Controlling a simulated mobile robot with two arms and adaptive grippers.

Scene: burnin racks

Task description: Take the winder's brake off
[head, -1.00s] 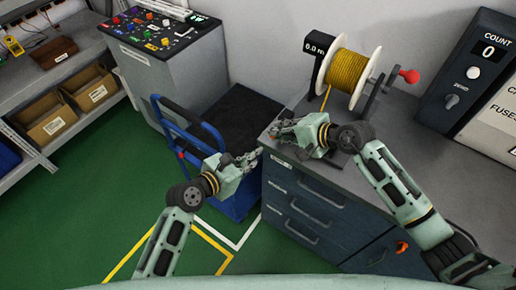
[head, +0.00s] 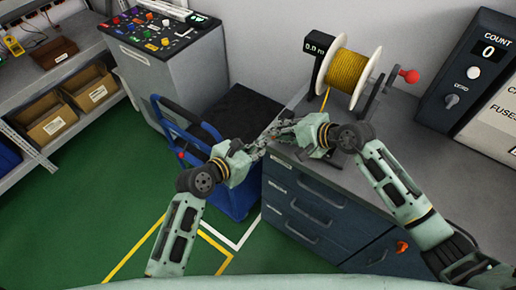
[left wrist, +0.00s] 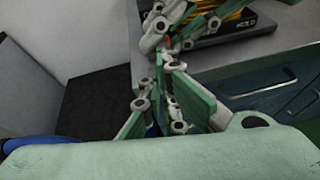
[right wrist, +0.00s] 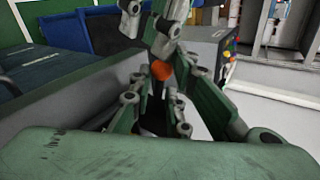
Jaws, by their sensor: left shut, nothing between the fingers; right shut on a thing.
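The winder stands on the grey bench with a yellow-wound reel (head: 352,82), a red crank knob (head: 408,76) and a display reading 0.0 m (head: 314,46). Its dark base plate with lettering like HOLD (left wrist: 238,24) shows in the left wrist view. My right gripper (head: 275,132) is at the bench's left edge, shut on a small orange-red ball knob (right wrist: 161,71). The rest of that part is hidden by the fingers, so I cannot tell whether it is the brake's handle. My left gripper (head: 260,147) is shut and empty, close to the right one; contact is unclear.
A blue trolley (head: 232,198) stands left of the bench's drawers (head: 305,212). A grey control console (head: 175,70) is farther left. A count box (head: 470,75) reading 0 is at the right.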

